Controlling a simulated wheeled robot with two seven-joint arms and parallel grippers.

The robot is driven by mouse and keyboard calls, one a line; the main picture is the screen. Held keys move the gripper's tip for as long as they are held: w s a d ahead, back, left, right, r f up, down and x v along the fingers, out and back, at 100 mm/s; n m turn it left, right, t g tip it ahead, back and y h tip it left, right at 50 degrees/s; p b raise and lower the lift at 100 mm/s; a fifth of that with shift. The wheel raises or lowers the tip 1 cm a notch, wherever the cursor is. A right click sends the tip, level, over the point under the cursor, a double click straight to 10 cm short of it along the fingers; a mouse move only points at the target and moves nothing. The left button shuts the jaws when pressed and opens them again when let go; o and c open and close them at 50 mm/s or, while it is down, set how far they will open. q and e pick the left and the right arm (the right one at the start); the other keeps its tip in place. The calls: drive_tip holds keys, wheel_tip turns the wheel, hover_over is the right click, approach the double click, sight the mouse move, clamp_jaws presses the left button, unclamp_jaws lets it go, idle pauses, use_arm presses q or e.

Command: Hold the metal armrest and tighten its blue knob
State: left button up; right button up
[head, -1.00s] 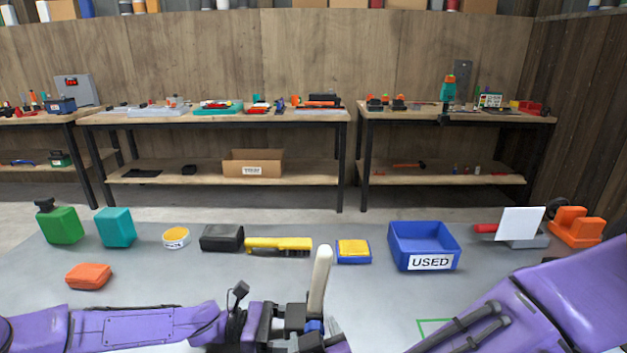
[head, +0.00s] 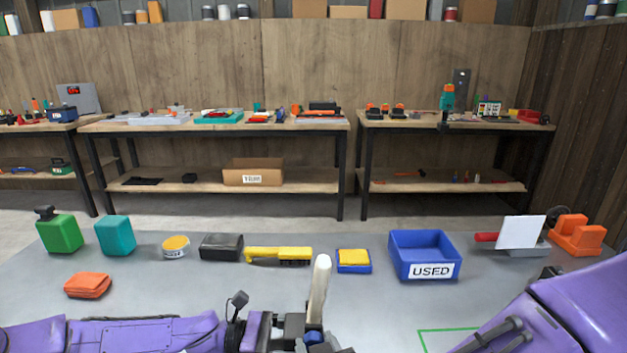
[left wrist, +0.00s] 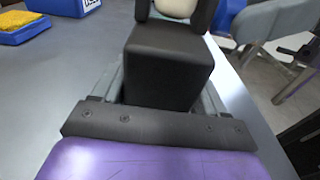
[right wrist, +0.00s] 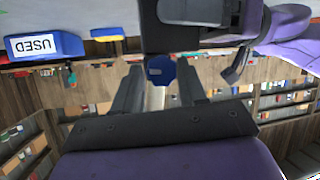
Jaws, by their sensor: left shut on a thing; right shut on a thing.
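The metal armrest (head: 319,285) stands nearly upright at the bottom middle of the head view, its cream pad on top. Its blue knob (head: 314,338) shows low on it, partly hidden. My left gripper (left wrist: 174,8) is shut on the armrest; the cream pad shows between its dark fingers at the top of the left wrist view. My right gripper (right wrist: 160,74) is shut on the blue knob, which shows between its fingertips in the right wrist view. In the head view, the right gripper is mostly below the bottom edge.
On the grey table (head: 200,290) stand a blue USED bin (head: 396,263), a yellow brush (head: 278,256), a yellow sponge in a blue tray (head: 353,260) and an orange cloth (head: 88,285). A green outline (head: 440,331) lies on the right. The table's centre is mostly clear.

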drive_tip(key=shift+s+f, duration=0.1)
drive_tip(key=shift+f, duration=0.05)
drive_tip(key=shift+m+y, duration=0.7)
drive_tip(key=shift+c, duration=0.2)
drive_tip(key=shift+d+m+t+y, duration=0.15)
drive_tip(key=shift+m+t+y, duration=0.15)
drive_tip(key=shift+m+y, duration=0.35)
drive_tip(key=shift+f+m+t+y, duration=0.15)
drive_tip(key=shift+m+t+y, duration=0.25)
drive_tip(key=shift+m, duration=0.55)
drive_tip(key=o, duration=0.9)
